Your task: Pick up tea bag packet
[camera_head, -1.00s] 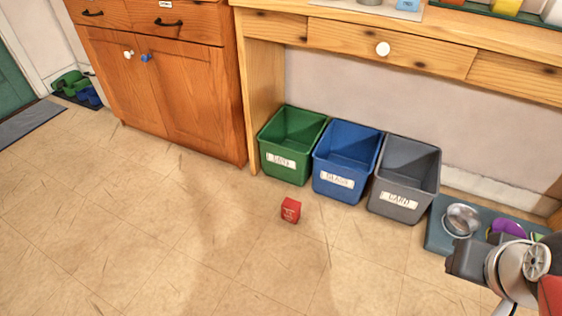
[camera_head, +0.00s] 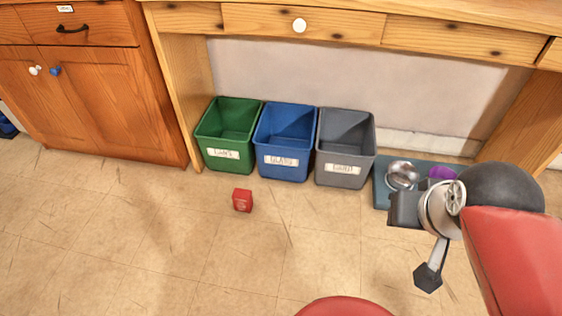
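The tea bag packet is a small red box (camera_head: 242,200) with faint pale marking on its front. It stands on the floor left of the picture's centre, in front of the green and blue bins. My gripper (camera_head: 428,277) is at the end of my arm on the right, well to the right of the packet and apart from it. Its fingers are too small and too turned to make out, so I cannot tell whether they are open or shut.
A green bin (camera_head: 229,138), a blue bin (camera_head: 286,142) and a grey bin (camera_head: 345,147) stand under a wooden desk (camera_head: 335,25). A blue-grey mat (camera_head: 382,190) with a metal bowl (camera_head: 402,176) lies to their right. A wooden cabinet (camera_head: 105,100) stands left. The floor around the packet is clear.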

